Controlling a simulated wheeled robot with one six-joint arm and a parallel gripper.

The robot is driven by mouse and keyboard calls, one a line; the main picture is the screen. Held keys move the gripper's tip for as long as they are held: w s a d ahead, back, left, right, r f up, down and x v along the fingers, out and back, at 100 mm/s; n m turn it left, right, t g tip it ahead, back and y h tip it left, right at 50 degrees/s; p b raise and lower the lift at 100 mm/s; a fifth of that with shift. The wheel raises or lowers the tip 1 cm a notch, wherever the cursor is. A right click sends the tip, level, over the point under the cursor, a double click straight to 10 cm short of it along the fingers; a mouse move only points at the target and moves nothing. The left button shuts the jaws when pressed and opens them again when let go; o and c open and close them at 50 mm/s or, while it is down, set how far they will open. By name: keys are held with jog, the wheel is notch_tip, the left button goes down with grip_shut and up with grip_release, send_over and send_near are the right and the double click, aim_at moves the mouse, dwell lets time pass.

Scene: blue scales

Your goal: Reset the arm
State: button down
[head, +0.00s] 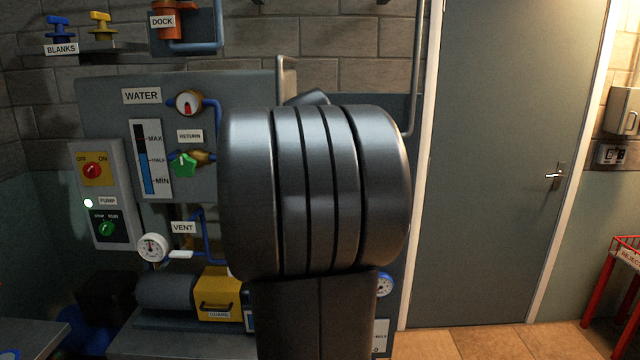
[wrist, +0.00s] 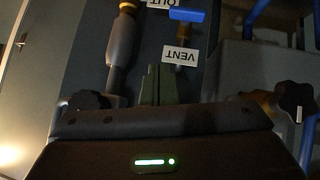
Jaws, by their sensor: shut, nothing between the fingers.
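My gripper (wrist: 158,84) shows in the wrist view, with its two narrow dark green fingers together and nothing between them. It is in front of a dark panel, just beside an upside-down VENT label (wrist: 180,57). I cannot tell whether the fingertips touch the panel. In the head view my own large dark arm link fills the middle and hides the gripper.

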jog(key=w+f+b, duration=0.2)
jog(key=w+f, duration=0.5)
jog(key=f, duration=0.4)
jog(key=a+n+t+h+p, duration=0.1)
jog(key=n+h, duration=0.1)
jog(key=h, duration=0.1)
jog(key=a+f+n+t+h+p, duration=0.1)
jog(key=a+n+h, duration=0.1)
jog(key=h, duration=0.1)
jog(key=a+n+h+p, duration=0.2)
jog(key=h, duration=0.1)
jog(key=shift+w+f+n+t+h, duration=0.15)
jog(key=shift+f+n+t+h, duration=0.15)
jog(key=shift+n+t+h, duration=0.1)
dwell(0.4)
jog(key=shift+d, duration=0.1)
dwell(0.3)
